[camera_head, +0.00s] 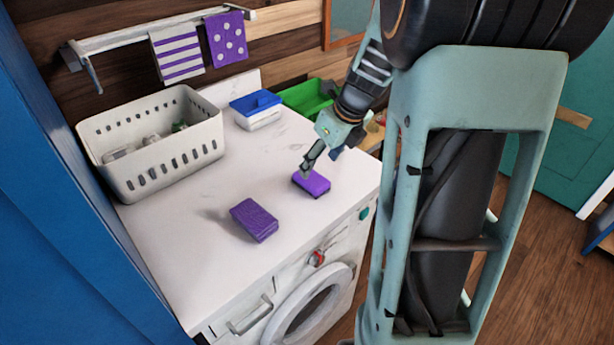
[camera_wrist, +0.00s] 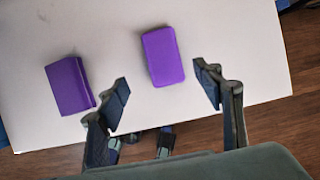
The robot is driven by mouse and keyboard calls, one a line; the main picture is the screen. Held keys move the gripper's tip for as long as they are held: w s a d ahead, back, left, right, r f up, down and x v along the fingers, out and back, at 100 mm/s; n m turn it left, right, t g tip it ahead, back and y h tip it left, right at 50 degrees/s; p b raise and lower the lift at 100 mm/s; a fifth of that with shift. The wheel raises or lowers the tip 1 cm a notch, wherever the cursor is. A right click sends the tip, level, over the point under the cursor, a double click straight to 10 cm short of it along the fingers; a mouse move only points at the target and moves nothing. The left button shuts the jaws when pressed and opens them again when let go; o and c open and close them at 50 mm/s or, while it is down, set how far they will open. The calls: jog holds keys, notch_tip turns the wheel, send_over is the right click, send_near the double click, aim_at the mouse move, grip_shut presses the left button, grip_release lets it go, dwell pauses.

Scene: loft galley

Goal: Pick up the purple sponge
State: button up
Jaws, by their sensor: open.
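The purple sponge (camera_head: 312,184) lies flat on the white top of the washing machine, near its right edge. In the wrist view the sponge (camera_wrist: 163,57) is a rounded purple block, just beyond the gap between my fingertips. My gripper (camera_head: 318,160) is above the sponge, and its fingers partly overlap it in the head view. In the wrist view my gripper (camera_wrist: 165,86) is open, with its two fingers wide apart and nothing between them. I cannot tell how high the fingertips are above the sponge.
A second, darker purple block (camera_head: 254,220) with squarer edges lies left of the sponge, also in the wrist view (camera_wrist: 69,86). A white basket (camera_head: 155,165), a blue-lidded container (camera_head: 256,112) and a green bin (camera_head: 306,97) stand behind. The top's front (camera_head: 200,285) is clear.

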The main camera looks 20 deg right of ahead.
aim_at(313, 178)
jog(key=x, duration=0.8)
jog(key=shift+w+d+f, duration=0.1)
jog(key=shift+w+d, duration=0.1)
jog(key=shift+d, duration=0.1)
jog(key=shift+f, duration=0.2)
dwell(0.4)
jog(key=c, duration=1)
